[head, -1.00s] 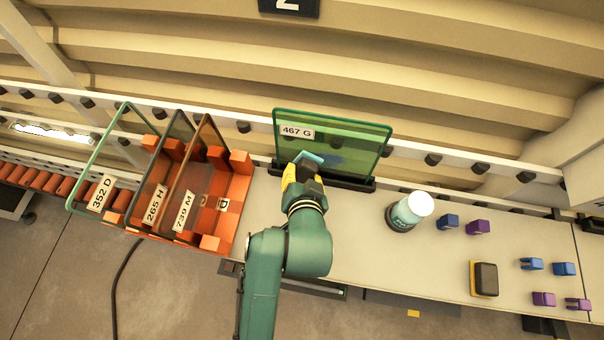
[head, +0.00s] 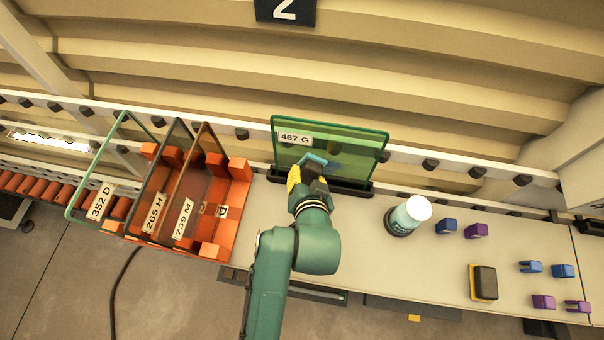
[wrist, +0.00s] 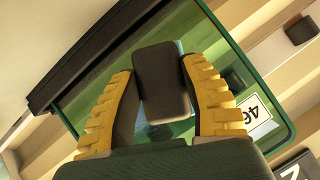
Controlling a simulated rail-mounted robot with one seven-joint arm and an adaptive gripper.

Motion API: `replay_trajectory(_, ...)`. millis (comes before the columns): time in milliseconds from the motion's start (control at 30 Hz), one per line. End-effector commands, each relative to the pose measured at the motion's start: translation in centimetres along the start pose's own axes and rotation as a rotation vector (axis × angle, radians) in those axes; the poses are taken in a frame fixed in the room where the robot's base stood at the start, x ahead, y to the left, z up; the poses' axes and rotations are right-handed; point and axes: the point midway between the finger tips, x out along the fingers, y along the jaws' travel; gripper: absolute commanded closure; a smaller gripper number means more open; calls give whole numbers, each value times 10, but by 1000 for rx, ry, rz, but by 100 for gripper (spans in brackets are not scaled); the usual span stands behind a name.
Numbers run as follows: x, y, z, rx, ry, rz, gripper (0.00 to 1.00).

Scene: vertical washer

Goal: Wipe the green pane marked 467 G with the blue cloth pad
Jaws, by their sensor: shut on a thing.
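The green pane marked 467 G (head: 352,143) stands upright in a dark holder (head: 352,190) at the back of the bench. Its label is at the upper left. My gripper (head: 307,178) is in front of the pane's lower left-middle part, shut on the pad. The pad's blue cloth (head: 313,160) faces the pane; whether it touches cannot be told. A bluish smear (head: 334,166) shows on the pane right of the pad. In the wrist view the pad's dark back (wrist: 162,82) sits between the yellow fingers (wrist: 165,95), with the green pane (wrist: 210,35) behind it.
An orange rack (head: 240,185) at left holds panes marked 352 D, 265 H and 739 M. A white-capped bottle (head: 408,215) stands right of the pane. A yellow-and-black block (head: 484,282) and several small blue and purple clips lie further right. Bench between is clear.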

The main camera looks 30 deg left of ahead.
Motion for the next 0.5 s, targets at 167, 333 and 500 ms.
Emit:
replay_trajectory(167,-6,16,-8,2,2,1,92)
replay_trajectory(333,-7,22,-9,0,2,0,92)
replay_trajectory(500,-9,35,-16,2,2,2,92)
